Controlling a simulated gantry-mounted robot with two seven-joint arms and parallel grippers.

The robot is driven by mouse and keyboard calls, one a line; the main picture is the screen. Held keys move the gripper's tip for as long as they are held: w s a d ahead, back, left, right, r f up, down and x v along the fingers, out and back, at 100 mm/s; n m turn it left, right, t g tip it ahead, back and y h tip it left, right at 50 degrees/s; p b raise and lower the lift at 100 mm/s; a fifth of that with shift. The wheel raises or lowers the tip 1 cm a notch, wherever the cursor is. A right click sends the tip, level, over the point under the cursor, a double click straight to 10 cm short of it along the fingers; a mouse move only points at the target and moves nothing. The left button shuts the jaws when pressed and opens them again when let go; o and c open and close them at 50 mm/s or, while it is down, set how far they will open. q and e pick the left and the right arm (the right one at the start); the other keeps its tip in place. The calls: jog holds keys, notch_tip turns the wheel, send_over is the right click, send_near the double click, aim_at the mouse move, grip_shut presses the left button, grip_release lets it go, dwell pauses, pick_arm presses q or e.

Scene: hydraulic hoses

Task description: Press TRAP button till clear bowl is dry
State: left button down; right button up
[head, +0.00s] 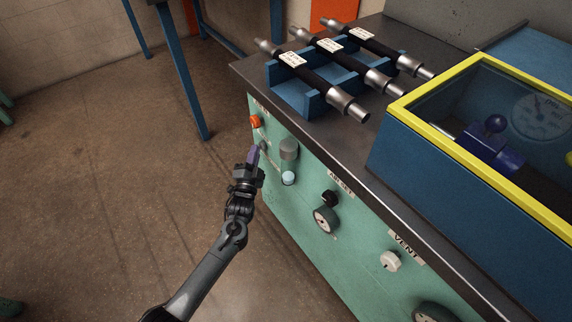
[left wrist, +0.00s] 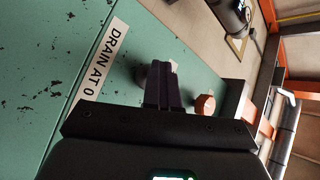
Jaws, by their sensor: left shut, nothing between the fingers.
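My left gripper (head: 254,156) is shut and empty, its fingertips close to the front panel beside a small grey button (head: 263,145). In the left wrist view the shut fingers (left wrist: 166,75) partly cover a round grey button (left wrist: 141,76); I cannot tell whether they touch it. The TRAP label is not readable. The clear bowl (head: 288,178) hangs under a grey cylindrical body (head: 289,149) on the panel, right of the gripper. Pale blue shows in the bowl, apparently liquid. My right gripper is not in view.
An orange knob (head: 256,121) sits above the grey button. A DRAIN AT 0 label (left wrist: 98,59) is on the panel. An AIR SET knob (head: 329,198), a gauge (head: 325,220) and a VENT knob (head: 390,261) lie further right.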

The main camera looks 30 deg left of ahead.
pick_arm(q)
jog(key=shift+w+d+r, duration=0.1)
jog(key=shift+d+r, duration=0.1)
jog(key=shift+d, duration=0.15)
jog(key=s+a+p, duration=0.2)
jog(key=s+p, duration=0.2)
jog(key=shift+s+a, duration=0.35)
jog(key=shift+a, duration=0.05)
dwell(0.4)
